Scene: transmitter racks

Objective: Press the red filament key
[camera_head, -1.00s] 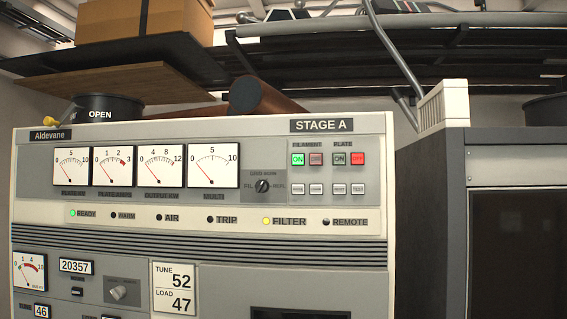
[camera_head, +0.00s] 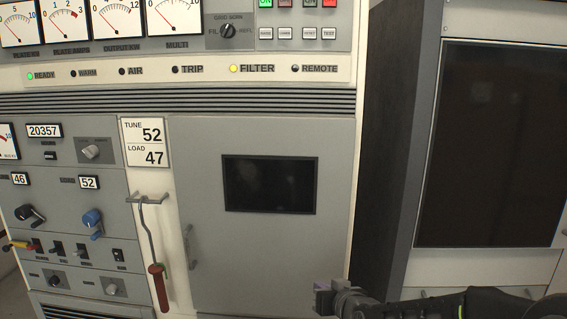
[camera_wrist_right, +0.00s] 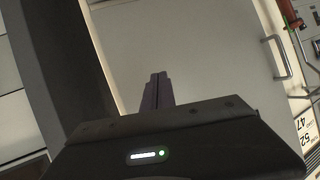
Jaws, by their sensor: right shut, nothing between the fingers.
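The red filament key (camera_head: 285,3) is a dim dark red square at the top edge of the head view, cut off by the frame. It sits just right of the lit green filament key (camera_head: 265,3). To its right are the dark plate key (camera_head: 309,3) and the lit red plate key (camera_head: 330,3). My right gripper (camera_head: 322,298) is low in the head view, in front of the cabinet's lower right, far below the keys. Its fingers are together and empty, and they show in the right wrist view (camera_wrist_right: 157,92) before the grey door. My left gripper is out of view.
The grey cabinet door (camera_head: 250,260) has a dark window (camera_head: 270,184) and a handle (camera_head: 189,246). A red-handled hook (camera_head: 158,285) hangs left of it. Several small white keys (camera_head: 297,33) sit below the filament and plate keys. A dark cabinet (camera_head: 390,130) stands to the right.

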